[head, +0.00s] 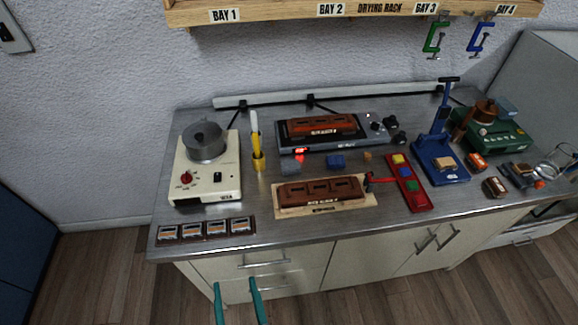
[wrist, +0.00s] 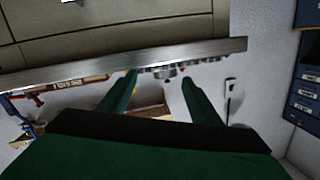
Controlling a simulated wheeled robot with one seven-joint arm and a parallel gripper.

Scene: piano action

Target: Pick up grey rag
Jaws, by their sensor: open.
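A small grey lump (head: 290,167), which looks like the grey rag, lies on the metal worktop (head: 262,222). In the wrist view my open fingers (wrist: 158,80) point toward the worktop edge, and I cannot make out the rag there.
A cream hotplate with a pot (head: 205,165) stands at the left, behind several labelled tiles (head: 206,229). A brown wooden piece on a board (head: 320,190) lies in front of the grey lump. A red tray (head: 408,182) and blue press (head: 440,160) stand right. A drying rack (head: 360,10) hangs above.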

